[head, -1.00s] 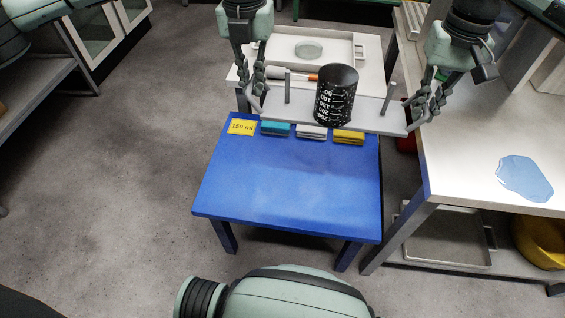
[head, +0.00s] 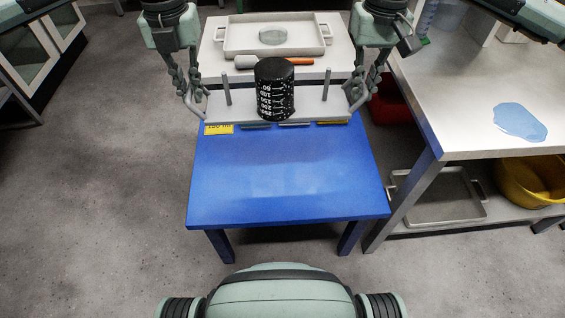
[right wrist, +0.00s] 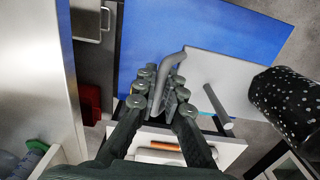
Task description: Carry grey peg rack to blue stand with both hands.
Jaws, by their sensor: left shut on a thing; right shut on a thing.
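The grey peg rack (head: 312,107) is a flat board with upright pegs and a bent handle at each end. My left gripper (head: 194,98) is shut on the left handle and my right gripper (head: 356,93) is shut on the right handle. The right wrist view shows the right fingers (right wrist: 163,90) around the grey handle. The rack looks level over the far edge of the blue stand (head: 285,180); I cannot tell how high it is above it.
Behind is a white table (head: 218,68) with a tray (head: 322,42) and an orange-handled tool. A bench (head: 470,130) stands at right. The stand's front is clear.

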